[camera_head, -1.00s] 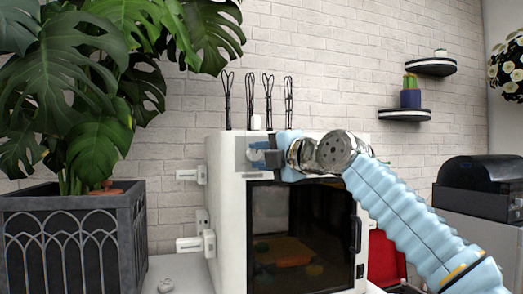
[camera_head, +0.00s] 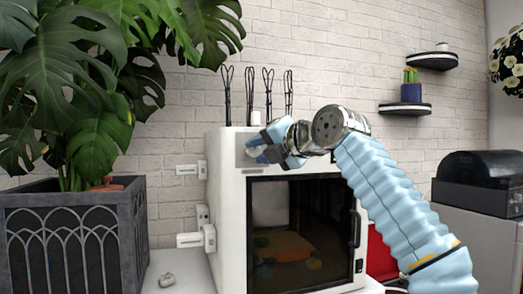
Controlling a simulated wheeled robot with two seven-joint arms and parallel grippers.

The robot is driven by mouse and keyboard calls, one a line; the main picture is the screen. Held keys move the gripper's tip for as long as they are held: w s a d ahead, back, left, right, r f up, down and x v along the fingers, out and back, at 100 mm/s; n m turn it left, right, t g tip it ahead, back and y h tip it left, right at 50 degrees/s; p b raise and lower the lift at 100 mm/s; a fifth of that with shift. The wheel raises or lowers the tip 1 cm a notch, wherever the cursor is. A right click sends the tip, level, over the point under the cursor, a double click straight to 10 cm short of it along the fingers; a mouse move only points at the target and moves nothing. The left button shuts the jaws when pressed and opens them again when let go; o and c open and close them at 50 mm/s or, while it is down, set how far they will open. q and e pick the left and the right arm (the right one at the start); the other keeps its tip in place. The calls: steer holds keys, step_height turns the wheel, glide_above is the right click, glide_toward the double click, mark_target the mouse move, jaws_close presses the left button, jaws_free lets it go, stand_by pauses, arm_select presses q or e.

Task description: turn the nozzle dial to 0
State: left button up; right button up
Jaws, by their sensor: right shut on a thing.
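A white boxy machine (camera_head: 226,215) with a dark glass door stands on the counter. On its upper front left is a grey panel (camera_head: 241,160) with a small pale dial (camera_head: 255,152). My right gripper (camera_head: 262,150) reaches in from the right and is shut on the dial, its dark fingers on either side of it. The gripper looks tilted, and its fingers cover part of the dial. The dial's markings and pointer are too small and hidden to read. My left gripper is not in view.
A big leafy plant in a dark planter (camera_head: 70,235) stands on the left. A red thing (camera_head: 381,255) and a black-lidded machine (camera_head: 480,180) are on the right. Wall shelves (camera_head: 405,109) hang behind.

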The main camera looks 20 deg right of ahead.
steer(key=shift+a+f, duration=0.1)
steer(key=o, duration=1)
steer(key=b+v, duration=0.2)
steer(key=v, duration=1.1)
steer(key=shift+s, duration=0.3)
